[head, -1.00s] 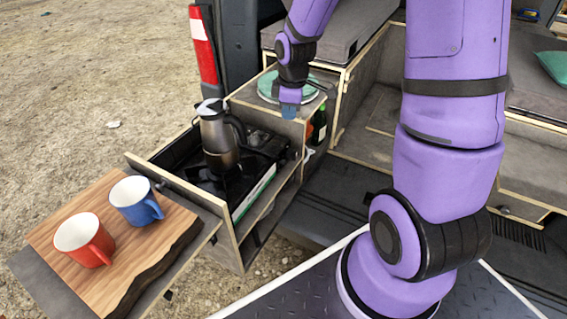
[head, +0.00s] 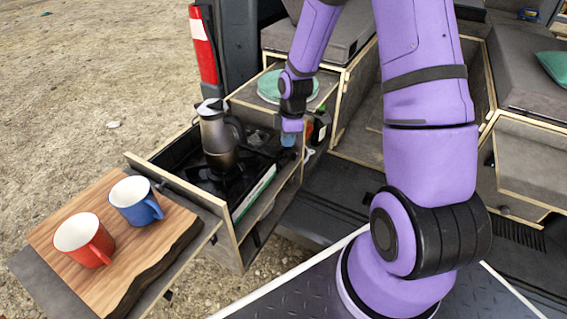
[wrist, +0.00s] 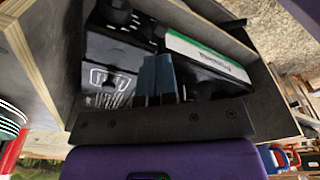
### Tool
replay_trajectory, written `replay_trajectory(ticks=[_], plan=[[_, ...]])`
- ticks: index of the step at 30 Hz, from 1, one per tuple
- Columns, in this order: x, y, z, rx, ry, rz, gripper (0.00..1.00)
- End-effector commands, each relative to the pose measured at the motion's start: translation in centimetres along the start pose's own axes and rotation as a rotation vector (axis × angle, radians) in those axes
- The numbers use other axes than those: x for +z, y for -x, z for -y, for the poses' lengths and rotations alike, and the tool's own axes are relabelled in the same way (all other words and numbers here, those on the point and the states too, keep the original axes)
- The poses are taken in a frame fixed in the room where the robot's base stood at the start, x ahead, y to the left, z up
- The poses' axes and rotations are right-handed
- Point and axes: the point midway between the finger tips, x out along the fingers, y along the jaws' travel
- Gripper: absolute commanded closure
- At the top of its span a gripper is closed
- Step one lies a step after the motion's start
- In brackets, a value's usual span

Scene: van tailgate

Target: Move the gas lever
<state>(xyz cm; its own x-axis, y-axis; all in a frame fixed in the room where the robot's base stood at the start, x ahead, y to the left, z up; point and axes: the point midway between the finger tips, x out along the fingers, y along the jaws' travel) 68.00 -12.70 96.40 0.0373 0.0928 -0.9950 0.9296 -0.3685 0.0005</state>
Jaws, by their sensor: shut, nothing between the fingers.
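The gas stove (head: 205,178) sits in the pulled-out drawer (head: 228,215), with a metal kettle (head: 217,135) on it. My gripper (head: 288,141) is at the drawer's inner end, beside the stove, pointing down. In the wrist view the blue fingertips (wrist: 158,72) are together with nothing between them. They are in front of the stove's black panel (wrist: 108,82), which has white markings, and next to a white and green label strip (wrist: 207,57). I cannot make out the gas lever clearly in either view. Whether the fingertips touch the stove cannot be told.
A wooden board (head: 150,235) with a red mug (head: 84,240) and a blue mug (head: 136,200) is at the front left. Plates (head: 270,86) lie on the cabinet top behind my gripper. A dark bottle (head: 321,124) stands to its right.

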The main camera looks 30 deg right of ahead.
Motion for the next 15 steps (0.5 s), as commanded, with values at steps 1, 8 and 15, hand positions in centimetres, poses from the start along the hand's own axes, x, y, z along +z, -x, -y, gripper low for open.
replay_trajectory(ticks=[1,8,15], plan=[[0.0,-0.1,0.0,-0.001,0.0,0.0,1.0],[-0.1,-1.9,0.1,-0.003,0.0,0.0,1.0],[0.0,-4.8,0.1,-0.003,-0.001,0.001,1.0]])
